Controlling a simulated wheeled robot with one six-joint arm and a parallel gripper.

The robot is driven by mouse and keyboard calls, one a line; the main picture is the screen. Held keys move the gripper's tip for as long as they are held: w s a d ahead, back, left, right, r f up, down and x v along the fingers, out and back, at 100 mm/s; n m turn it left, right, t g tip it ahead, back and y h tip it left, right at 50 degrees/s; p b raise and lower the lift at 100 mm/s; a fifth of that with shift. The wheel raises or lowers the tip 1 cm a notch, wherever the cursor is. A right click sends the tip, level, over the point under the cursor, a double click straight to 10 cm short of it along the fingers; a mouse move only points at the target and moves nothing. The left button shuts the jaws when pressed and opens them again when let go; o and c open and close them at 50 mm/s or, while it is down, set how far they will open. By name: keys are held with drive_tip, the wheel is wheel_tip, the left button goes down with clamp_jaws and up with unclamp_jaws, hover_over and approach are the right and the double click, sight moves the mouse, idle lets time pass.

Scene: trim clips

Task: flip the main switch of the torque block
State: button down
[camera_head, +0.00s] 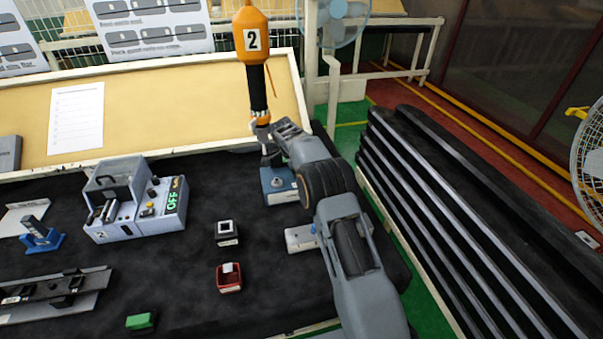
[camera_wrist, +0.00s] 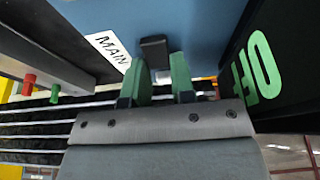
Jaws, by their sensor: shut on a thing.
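In the wrist view, the torque block shows as a blue face (camera_wrist: 210,22) with a white label reading MAIN (camera_wrist: 108,50). A small black switch (camera_wrist: 154,47) sticks out beside the label. The green fingertips of my gripper (camera_wrist: 161,78) are closed on this switch from either side. In the head view, my gripper (camera_head: 270,157) is over a blue box (camera_head: 279,187) at the back right of the black table, below a hanging orange tool. My gripper hides part of that box, and the switch cannot be made out there.
A dark panel with green OFF letters (camera_wrist: 258,68) is close right of my gripper in the wrist view. The orange tool marked 2 (camera_head: 252,40) hangs close to my wrist. A grey machine (camera_head: 135,200) stands to the left. Black-topped stacked rails (camera_head: 450,210) are at right.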

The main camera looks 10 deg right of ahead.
drive_tip(key=c, duration=1)
unclamp_jaws()
drive_tip(key=shift+o, duration=0.2)
drive_tip(key=shift+r, duration=0.1)
drive_tip(key=v, duration=1.2)
